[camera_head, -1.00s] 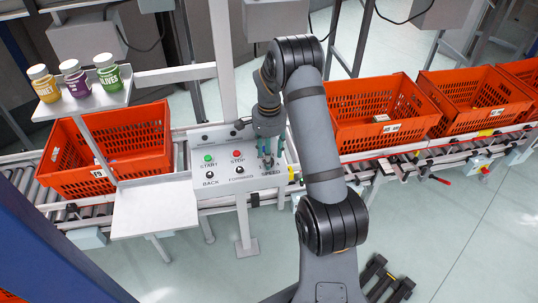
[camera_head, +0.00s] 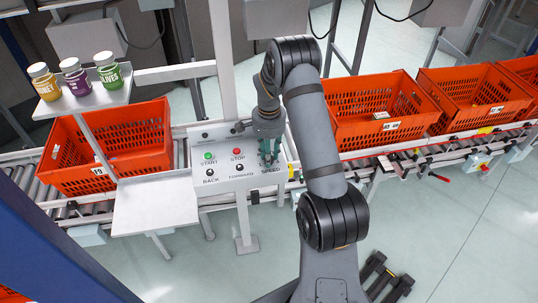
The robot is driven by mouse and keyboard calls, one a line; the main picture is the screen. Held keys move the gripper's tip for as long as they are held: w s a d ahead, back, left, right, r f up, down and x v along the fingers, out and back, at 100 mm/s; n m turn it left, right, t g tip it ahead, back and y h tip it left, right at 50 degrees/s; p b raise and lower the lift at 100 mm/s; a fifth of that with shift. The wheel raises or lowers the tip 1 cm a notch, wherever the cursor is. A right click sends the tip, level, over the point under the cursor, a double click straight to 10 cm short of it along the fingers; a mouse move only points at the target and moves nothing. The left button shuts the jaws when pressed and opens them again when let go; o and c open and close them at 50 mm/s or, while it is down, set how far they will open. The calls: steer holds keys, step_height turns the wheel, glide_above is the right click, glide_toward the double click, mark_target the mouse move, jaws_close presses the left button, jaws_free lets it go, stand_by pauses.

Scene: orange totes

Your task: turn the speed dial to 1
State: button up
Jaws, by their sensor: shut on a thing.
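The control panel (camera_head: 222,180) is a light grey box with a green START button (camera_head: 208,157), a red STOP button (camera_head: 237,153), and black BACK and FORWARD switches (camera_head: 240,168). The word SPEED (camera_head: 271,170) is printed at its right side. My gripper (camera_head: 268,162) reaches down onto the panel just above that label, with its green fingers close together. It is shut on the speed dial, which the fingers hide. I cannot read the dial's pointer or its numbers.
Orange totes stand on the roller conveyor, one at left (camera_head: 108,150) and several at right (camera_head: 375,110). Three jars (camera_head: 74,76) stand on a raised shelf at the upper left. An empty light tray (camera_head: 155,204) sits left of the panel.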

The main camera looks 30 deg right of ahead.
jaws_close()
steer(key=shift+w+f+n+b, duration=0.1)
steer(key=shift+f+n+b, duration=0.15)
steer(key=shift+n+b, duration=0.6)
steer(key=shift+r+n+b, duration=0.3)
steer(key=shift+n+b, duration=0.25)
steer(key=shift+n, duration=0.8)
steer(key=o, duration=0.8)
jaws_free()
